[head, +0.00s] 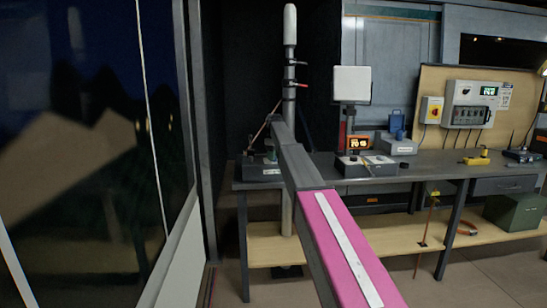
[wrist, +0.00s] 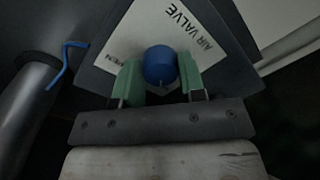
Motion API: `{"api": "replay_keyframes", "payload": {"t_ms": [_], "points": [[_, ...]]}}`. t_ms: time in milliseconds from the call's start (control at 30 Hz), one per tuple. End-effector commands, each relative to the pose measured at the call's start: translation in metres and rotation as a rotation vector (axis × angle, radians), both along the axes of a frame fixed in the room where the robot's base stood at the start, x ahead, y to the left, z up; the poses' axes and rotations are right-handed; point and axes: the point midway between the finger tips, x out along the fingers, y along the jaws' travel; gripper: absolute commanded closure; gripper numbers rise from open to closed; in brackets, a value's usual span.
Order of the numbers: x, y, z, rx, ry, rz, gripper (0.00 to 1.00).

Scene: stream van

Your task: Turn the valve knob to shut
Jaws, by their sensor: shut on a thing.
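The valve knob (wrist: 160,63) is a round blue knob in front of a white plate (wrist: 192,22) lettered "AIR VALVE". The plate's smaller word is partly covered by a finger. My gripper (wrist: 161,78) has its two green fingers on either side of the knob, shut on it. I cannot tell how far the knob is turned. In the head view my pink and grey arm (head: 340,245) reaches away toward the bench and the mast; the gripper and knob are not clear there.
A workbench (head: 440,168) runs along the back, with several devices on it. A tall white-tipped mast (head: 290,25) stands at its left end. A glass panel (head: 80,150) closes off the left side. In the wrist view, a grey pipe (wrist: 28,110) and a bent blue rod (wrist: 65,62) lie left.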

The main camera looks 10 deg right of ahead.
Motion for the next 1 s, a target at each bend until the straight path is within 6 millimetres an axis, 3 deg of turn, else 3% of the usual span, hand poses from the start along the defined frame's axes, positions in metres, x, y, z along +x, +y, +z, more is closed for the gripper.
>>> {"api": "replay_keyframes", "payload": {"t_ms": [700,733,800,1000], "points": [[0.0002,0.0005,0.0001,0.001,-0.001,0.079,0.87],[0.0002,0.0005,0.0001,0.001,-0.001,0.079,0.60],[0.0002,0.0004,0.0001,0.001,-0.001,0.079,0.37],[0.0001,0.0003,0.0000,0.001,-0.001,0.078,0.37]]}}
